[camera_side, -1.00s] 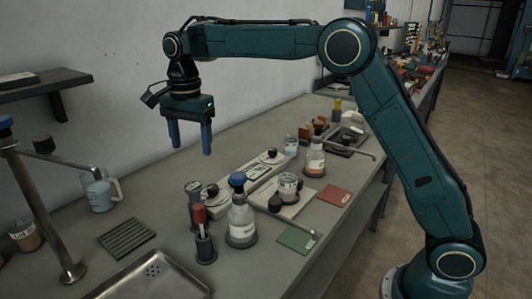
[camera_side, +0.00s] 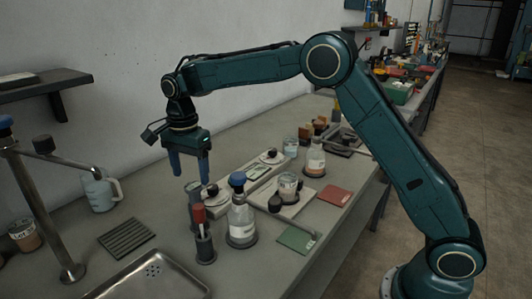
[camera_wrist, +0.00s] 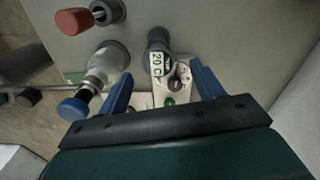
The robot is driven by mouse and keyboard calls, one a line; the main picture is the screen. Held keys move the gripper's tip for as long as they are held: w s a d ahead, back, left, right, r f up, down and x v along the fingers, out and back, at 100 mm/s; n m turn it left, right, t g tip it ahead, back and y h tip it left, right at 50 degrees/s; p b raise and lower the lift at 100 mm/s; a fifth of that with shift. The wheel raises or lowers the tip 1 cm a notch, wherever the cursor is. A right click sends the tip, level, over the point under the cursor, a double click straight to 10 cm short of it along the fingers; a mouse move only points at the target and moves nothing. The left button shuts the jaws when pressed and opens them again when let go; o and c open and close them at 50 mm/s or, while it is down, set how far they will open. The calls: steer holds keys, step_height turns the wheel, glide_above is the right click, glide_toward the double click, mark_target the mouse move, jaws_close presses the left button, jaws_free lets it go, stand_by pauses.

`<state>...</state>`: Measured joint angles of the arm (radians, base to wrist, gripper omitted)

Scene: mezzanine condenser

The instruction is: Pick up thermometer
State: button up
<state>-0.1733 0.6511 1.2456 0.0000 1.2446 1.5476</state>
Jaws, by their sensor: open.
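A dark, short upright item with a white label reading "20 C" (camera_wrist: 156,66) lies between my fingers in the wrist view. It is probably the thermometer, though its full shape is hard to make out. In the side view a dark upright item (camera_side: 193,192) stands just below my gripper (camera_side: 190,180) and is probably the same thing. My gripper, also seen in the wrist view (camera_wrist: 159,75), points down with its two blue fingers apart. Nothing is visibly held. The fingertips are near the item's top, and contact cannot be told.
A blue-capped bottle (camera_side: 241,220) and a red-handled tool in a dark stand (camera_side: 204,240) stand close by, in front of the item. A sink (camera_side: 150,285) is at front.

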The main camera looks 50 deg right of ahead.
mark_target(193, 186)
steer(key=shift+f, duration=1.05)
steer(key=shift+f, duration=0.1)
steer(key=shift+s+f, duration=0.15)
steer(key=shift+f, duration=2.3)
steer(key=shift+c, duration=0.5)
steer(key=c, duration=1)
